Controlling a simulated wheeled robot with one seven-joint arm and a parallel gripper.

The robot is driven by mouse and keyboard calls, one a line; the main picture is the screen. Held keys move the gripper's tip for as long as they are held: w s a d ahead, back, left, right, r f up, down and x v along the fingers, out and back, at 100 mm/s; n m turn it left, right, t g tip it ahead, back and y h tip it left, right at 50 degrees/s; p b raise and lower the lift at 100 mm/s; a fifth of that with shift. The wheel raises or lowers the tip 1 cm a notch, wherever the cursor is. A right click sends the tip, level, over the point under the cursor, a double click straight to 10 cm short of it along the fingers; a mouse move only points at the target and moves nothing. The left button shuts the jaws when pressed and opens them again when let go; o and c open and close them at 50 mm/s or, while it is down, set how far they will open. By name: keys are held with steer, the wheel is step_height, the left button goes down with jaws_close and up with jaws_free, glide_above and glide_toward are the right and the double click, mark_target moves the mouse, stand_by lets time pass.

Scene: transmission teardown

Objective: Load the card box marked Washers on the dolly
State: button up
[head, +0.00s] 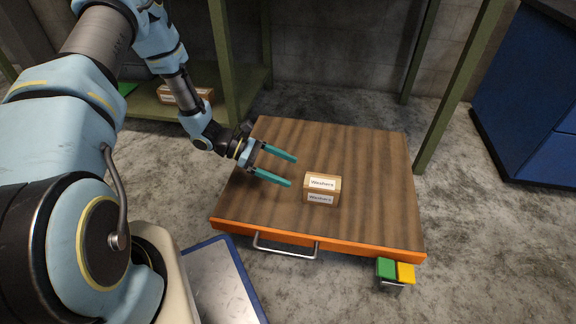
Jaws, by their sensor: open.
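The card box marked Washers (322,189) is a small brown box with white labels on its top and front. It rests upright on the wooden deck of the dolly (350,150), near the middle of the deck. The dolly has an orange front edge and a metal handle. My gripper (293,171) is open and empty, with two teal fingers pointing right. It is just left of the box and apart from it, over the deck.
A green shelf frame (228,60) stands behind, with another brown box (185,94) on its low shelf. A green and yellow pedal (396,271) sits at the dolly's front right. A blue cabinet (530,90) stands at right. Most of the deck is clear.

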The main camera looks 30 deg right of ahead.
steer(key=shift+w+a+r, duration=0.15)
steer(key=shift+a, duration=0.05)
steer(key=a+r+m+t+y, duration=0.3)
steer(key=a+r, duration=0.4)
steer(key=a, duration=0.3)
steer(key=w+a+r+m+t+y, duration=0.1)
steer(key=a+r+m+t+y, duration=0.2)
steer(key=a+r, duration=0.5)
steer(key=w+a+r+m+t+y, duration=0.1)
steer(key=a+r+m+t+y, duration=0.3)
steer(key=a+r, duration=0.4)
steer(key=a+m, duration=0.1)
steer(key=a, duration=0.5)
steer(key=shift+a+r, duration=0.15)
steer(key=shift+a, duration=0.05)
step_height(320, 180, up, 44)
steer(key=p, duration=4.4)
steer(key=shift+r, duration=0.2)
